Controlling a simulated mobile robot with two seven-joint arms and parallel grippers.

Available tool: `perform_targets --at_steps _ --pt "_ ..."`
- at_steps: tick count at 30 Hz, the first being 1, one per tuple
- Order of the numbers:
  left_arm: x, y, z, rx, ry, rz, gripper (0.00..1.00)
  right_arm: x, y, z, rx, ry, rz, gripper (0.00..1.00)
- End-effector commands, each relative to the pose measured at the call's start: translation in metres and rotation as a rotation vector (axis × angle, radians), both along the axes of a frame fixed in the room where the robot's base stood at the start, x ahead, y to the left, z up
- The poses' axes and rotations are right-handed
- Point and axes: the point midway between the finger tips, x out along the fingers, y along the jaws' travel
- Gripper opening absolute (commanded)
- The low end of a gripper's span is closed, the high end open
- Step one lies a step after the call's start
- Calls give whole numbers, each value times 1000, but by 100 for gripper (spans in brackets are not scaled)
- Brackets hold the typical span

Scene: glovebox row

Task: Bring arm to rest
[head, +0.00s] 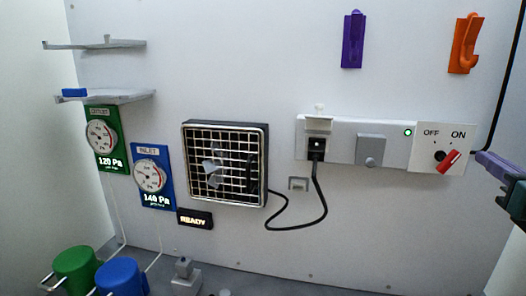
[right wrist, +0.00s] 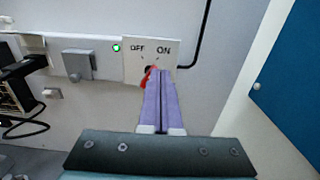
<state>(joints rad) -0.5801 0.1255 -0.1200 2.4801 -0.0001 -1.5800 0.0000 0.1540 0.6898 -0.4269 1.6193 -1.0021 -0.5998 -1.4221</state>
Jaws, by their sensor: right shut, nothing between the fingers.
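My right gripper (head: 482,158) comes in at the right edge of the head view. Its purple fingers are shut with nothing between them. The fingertips are close to a red knob (head: 449,161) on a white OFF/ON switch plate (head: 427,141). The knob points toward the lower left-to-right diagonal on the ON side. In the right wrist view the shut fingers (right wrist: 162,75) overlap the red knob (right wrist: 147,77) and hide part of it. I cannot tell whether they touch it. My left gripper is not in view.
A fan (head: 225,163) is mounted on the wall, its black cord plugged into a socket strip (head: 340,131) with a green light. Purple (head: 352,40) and orange (head: 464,43) hooks hang above. Gauges (head: 104,138), shelves (head: 110,97) and green (head: 77,268) and blue (head: 121,276) canisters are at left.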

Motion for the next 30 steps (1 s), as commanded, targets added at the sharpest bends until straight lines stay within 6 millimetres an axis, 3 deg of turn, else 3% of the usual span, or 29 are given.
perform_targets --at_steps 4,7,12,15,19,22,24,30 --pt "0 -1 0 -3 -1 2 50 -9 5 -9 143 -6 -28 0" --pt "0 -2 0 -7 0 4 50 -37 18 -36 544 -13 -137 0" --pt "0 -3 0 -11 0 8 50 -133 54 -109 1498 -16 -603 0" --pt "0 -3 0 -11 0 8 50 -190 83 -135 1883 -31 -930 0" --pt "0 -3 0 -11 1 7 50 -258 123 -147 2213 -69 -1372 0" --pt "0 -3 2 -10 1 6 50 -306 153 -141 2359 -115 -1725 0" --pt "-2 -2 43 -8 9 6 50 -299 149 -99 2348 -114 -1680 0" --pt "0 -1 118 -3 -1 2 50 -298 148 -27 2344 -112 -1674 0"
